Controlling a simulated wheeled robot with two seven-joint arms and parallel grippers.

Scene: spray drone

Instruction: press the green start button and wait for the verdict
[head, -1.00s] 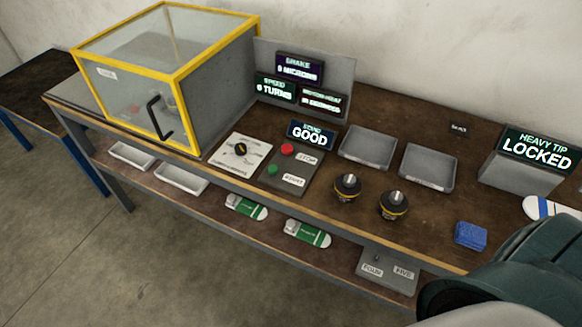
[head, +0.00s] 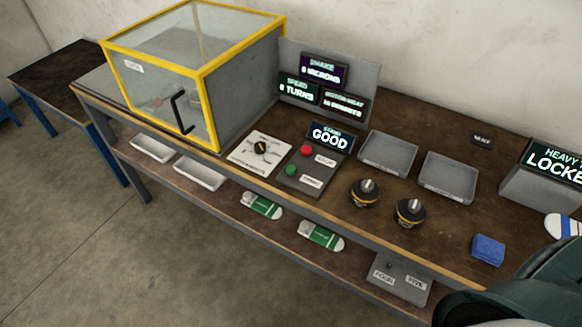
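The green start button (head: 291,170) sits on a dark control panel (head: 313,181) on the bench, below and left of a red button (head: 306,150). Nothing covers or touches it. A small display behind the panel (head: 330,137) reads GOOD. The sign board (head: 370,82) carries a shake display (head: 324,70), a speed display (head: 299,91) reading 0 TURNS, and a motor heat display (head: 344,104) too small to read surely.
A yellow-framed clear enclosure (head: 160,95) with a black handle stands left. A white dial plate (head: 258,153), two grey trays (head: 388,153) (head: 448,177), two black knobbed parts (head: 364,193) (head: 410,212) and a blue cloth (head: 488,249) lie on the bench (head: 335,210). The LOCKED box (head: 540,190) stands right.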

